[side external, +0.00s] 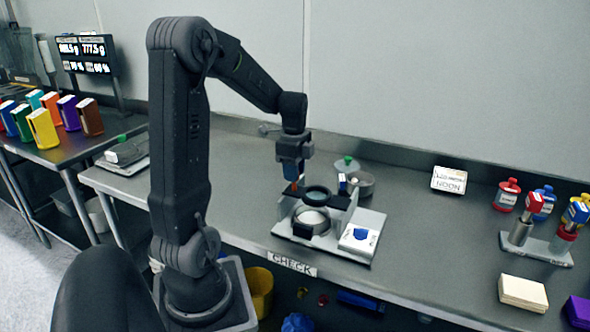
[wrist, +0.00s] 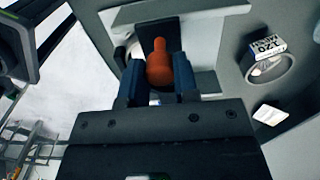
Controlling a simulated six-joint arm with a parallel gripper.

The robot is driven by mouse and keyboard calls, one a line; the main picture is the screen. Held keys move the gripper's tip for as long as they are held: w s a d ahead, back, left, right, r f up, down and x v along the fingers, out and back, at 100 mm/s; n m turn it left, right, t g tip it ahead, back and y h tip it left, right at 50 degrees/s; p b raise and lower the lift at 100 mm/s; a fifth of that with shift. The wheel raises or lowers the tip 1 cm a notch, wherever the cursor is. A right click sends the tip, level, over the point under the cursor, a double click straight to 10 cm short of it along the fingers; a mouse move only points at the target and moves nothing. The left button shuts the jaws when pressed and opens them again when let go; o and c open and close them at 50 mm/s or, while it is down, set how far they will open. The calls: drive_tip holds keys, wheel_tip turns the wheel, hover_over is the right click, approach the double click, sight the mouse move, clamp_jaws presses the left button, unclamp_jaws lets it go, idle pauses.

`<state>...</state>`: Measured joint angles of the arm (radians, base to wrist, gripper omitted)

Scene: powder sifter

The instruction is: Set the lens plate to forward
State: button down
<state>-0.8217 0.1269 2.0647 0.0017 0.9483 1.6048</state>
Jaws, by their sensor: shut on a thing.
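The sifter station (side external: 283,225) is a pale metal base on the bench with a dark raised back part. A dark round lens ring (side external: 317,195), likely the lens plate, sits over a white round dish (side external: 313,218) in a dark holder. My gripper (side external: 293,180) points down at the back left of the station. Its blue fingers are shut on an orange knob (wrist: 159,66), which stands between them in the wrist view. How the knob joins the lens ring is hidden.
A metal bowl (side external: 362,184) and a green-knobbed lid (side external: 347,164) stand behind. Coloured jars (side external: 507,194) and a stamp stand (side external: 545,247) are far right.

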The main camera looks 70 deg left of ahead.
drive_tip(key=shift+s+d, duration=1.1)
drive_tip(key=c, duration=0.9)
unclamp_jaws()
drive_tip(key=shift+o, duration=0.2)
drive_tip(key=shift+r, duration=0.1)
wheel_tip(320, 180, up, 14)
drive_tip(key=shift+f, duration=0.2)
